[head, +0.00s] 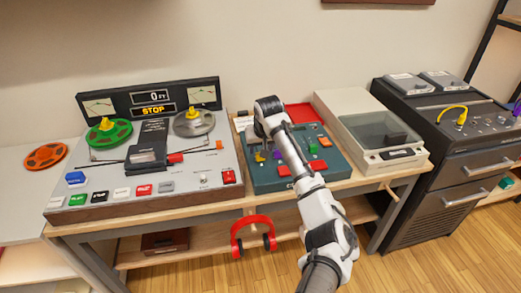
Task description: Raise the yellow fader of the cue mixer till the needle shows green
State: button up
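The cue mixer looks to be the teal-green box (262,180) in the middle of the bench, with red, purple and yellow controls on its top. A small yellow knob (260,157), which looks like the yellow fader, is at its left side. My gripper (260,136) points down just above and behind this knob. Its fingertips are too small and too covered by my arm to tell open from shut, or whether they touch the knob. My arm crosses the mixer and hides part of its top. I cannot make out a needle on the mixer.
Left stands a tape machine (140,207) with two dial meters and a STOP display. Right of the mixer is a beige lidded unit (350,103), then a black amp cabinet (440,133) with a yellow cable. Red headphones (250,226) hang at the bench front.

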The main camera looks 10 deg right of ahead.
jog(key=shift+x, duration=1.8)
jog(key=shift+w, duration=0.1)
grip_shut()
